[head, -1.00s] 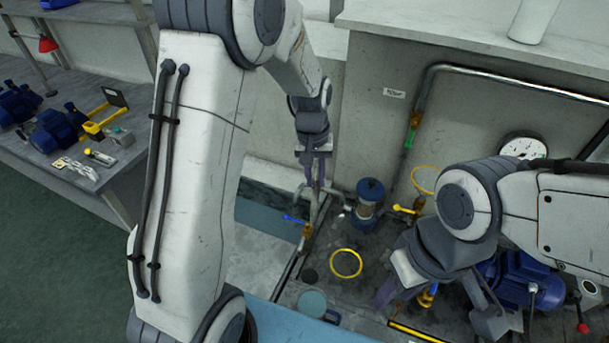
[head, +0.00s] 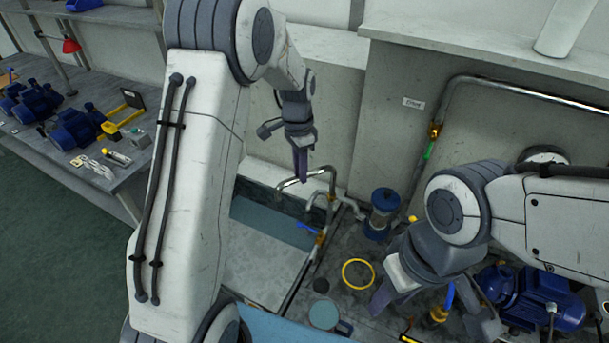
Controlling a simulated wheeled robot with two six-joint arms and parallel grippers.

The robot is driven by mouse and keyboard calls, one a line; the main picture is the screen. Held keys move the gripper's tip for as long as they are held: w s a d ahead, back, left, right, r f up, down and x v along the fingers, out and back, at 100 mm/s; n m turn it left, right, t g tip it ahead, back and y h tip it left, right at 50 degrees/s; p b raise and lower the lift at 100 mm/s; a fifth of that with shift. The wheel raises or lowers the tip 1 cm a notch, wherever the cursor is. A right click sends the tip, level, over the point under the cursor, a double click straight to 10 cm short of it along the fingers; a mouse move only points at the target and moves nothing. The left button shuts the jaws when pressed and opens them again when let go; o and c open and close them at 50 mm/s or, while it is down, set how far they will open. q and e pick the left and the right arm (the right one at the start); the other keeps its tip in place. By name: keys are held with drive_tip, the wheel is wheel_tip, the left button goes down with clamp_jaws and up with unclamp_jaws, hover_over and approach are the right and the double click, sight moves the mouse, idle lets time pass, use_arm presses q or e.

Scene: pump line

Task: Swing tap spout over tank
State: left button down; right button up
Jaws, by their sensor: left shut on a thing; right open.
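The tap spout (head: 322,172) is a bent grey metal tube at the back of the bench in the head view. It rises from the right, and its free end points left, appearing above the back right of the tank (head: 262,258). My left gripper (head: 300,174) points down and is shut on the spout near its free end; the fingers partly hide the tube. The tank has pale and teal surfaces. My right gripper (head: 436,308) is open at the lower right, with a brass valve with a blue handle (head: 440,310) seen between its fingers.
A second bent pipe (head: 345,204) stands by the spout. A yellow ring (head: 358,274) lies in front, and a blue pump (head: 540,295) is at the right. A workbench (head: 75,185) holds parts at the left.

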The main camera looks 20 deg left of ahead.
use_arm(q)
drive_tip(key=shift+w+a+r+m+p, duration=0.15)
drive_tip(key=shift+w+a+m, duration=0.25)
drive_tip(key=shift+w+m, duration=0.35)
drive_tip(key=shift+w+a+f+m+p, duration=0.1)
drive_tip(key=shift+w+a+m, duration=0.25)
drive_tip(key=shift+w+m, duration=0.35)
drive_tip(key=shift+w+a+r+m+p, duration=0.15)
drive_tip(key=shift+w+a+m, duration=0.3)
drive_tip(key=shift+m, duration=0.5)
drive_tip(key=shift+w, duration=0.1)
drive_tip(key=c, duration=0.8)
unclamp_jaws()
drive_tip(key=shift+f, duration=0.1)
drive_tip(key=shift+o, duration=0.2)
wheel_tip(320, 180, up, 10)
drive_tip(key=b, duration=0.3)
drive_tip(key=shift+w+r, duration=0.25)
